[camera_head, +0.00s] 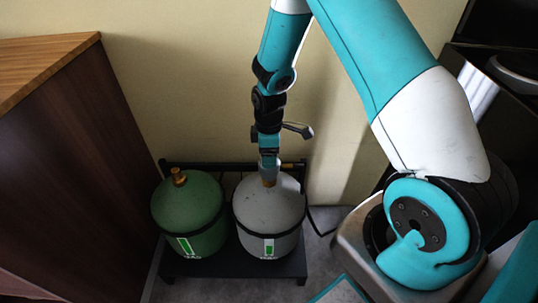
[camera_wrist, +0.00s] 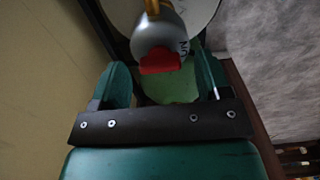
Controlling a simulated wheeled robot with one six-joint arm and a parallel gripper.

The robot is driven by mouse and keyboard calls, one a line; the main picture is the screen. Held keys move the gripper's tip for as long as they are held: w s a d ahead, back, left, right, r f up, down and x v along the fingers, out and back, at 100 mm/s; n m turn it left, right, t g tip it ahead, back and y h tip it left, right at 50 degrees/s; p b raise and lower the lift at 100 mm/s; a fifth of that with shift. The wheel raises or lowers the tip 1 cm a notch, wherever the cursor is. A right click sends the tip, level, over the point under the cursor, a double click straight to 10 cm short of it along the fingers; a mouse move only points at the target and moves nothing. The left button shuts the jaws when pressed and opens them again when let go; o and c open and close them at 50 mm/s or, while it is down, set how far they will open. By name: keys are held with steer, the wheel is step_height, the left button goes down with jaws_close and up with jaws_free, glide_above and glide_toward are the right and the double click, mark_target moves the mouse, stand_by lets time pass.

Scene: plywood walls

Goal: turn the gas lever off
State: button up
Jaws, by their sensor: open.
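A grey gas cylinder (camera_head: 268,213) stands upright on a low black rack, with a green cylinder (camera_head: 188,212) to its left. My gripper (camera_head: 269,165) points down over the top of the grey cylinder and hides its valve in the head view. In the wrist view, a silver regulator (camera_wrist: 155,36) with a brass stem carries a red lever (camera_wrist: 160,61). Partly cut-off lettering, seemingly "ON", shows upside down beside the lever. My gripper is open, with one green finger on each side of the lever. I cannot tell whether either finger touches it.
The black rack (camera_head: 235,268) holds both cylinders against a cream wall (camera_head: 190,80). A dark brown cabinet (camera_head: 65,180) with a wooden top stands at the left. A dark hose runs right from the grey cylinder. A little grey floor shows right of the rack.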

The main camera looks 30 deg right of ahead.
steer(key=shift+f, duration=0.35)
steer(key=c, duration=0.9)
